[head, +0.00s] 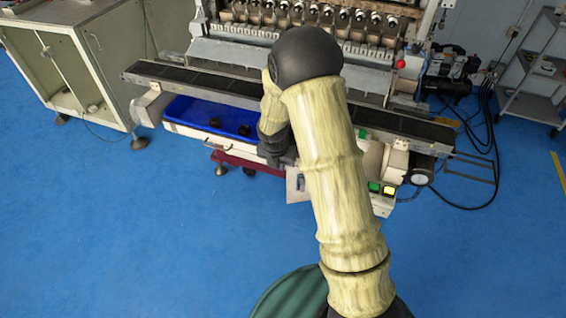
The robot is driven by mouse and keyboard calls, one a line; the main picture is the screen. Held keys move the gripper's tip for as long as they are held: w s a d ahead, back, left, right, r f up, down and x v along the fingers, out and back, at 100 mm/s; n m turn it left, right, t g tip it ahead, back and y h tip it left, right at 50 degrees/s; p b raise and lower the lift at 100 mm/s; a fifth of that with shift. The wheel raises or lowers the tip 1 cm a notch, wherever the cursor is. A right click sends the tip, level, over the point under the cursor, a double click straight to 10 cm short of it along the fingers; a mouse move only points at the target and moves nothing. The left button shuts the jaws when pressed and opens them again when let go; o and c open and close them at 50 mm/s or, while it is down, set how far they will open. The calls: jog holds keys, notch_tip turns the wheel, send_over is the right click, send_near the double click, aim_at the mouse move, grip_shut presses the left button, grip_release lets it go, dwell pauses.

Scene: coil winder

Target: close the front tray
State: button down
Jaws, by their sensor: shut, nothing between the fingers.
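The front tray has a blue inside and a pale front wall (190,134) with a handle (217,147). It sticks out from under the machine's long dark ledge, so its blue inside shows. Small black pieces (214,122) lie in it. My gripper (280,158) is low at the tray's right end, with its dark body close to the front wall. It is shut and empty. Its fingertips are hard to make out, and I cannot tell whether it touches the tray. My arm hides the tray's right end.
The coil winder (300,50) stands behind the ledge (210,84). A pale cabinet (70,75) stands at left, a grey cart (530,90) at right. The blue floor (120,240) in front is clear.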

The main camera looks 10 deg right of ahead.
jog(key=d+v, duration=0.1)
jog(key=v, duration=0.6)
jog(key=shift+a+r+p, duration=0.3)
jog(key=shift+a+r, duration=0.2)
jog(key=shift+a, duration=0.05)
jog(key=shift+w, duration=0.1)
jog(key=s+d+r+m, duration=0.2)
jog(key=s+r+m, duration=0.2)
jog(key=s+m, duration=0.5)
jog(key=s+d+r+m+y, duration=0.1)
jog(key=s+m, duration=0.8)
jog(key=m, duration=1.1)
notch_tip(320, 180, up, 3)
jog(key=shift+s+d+f+m, duration=0.1)
jog(key=shift+s+d+m, duration=0.2)
jog(key=shift+d, duration=0.45)
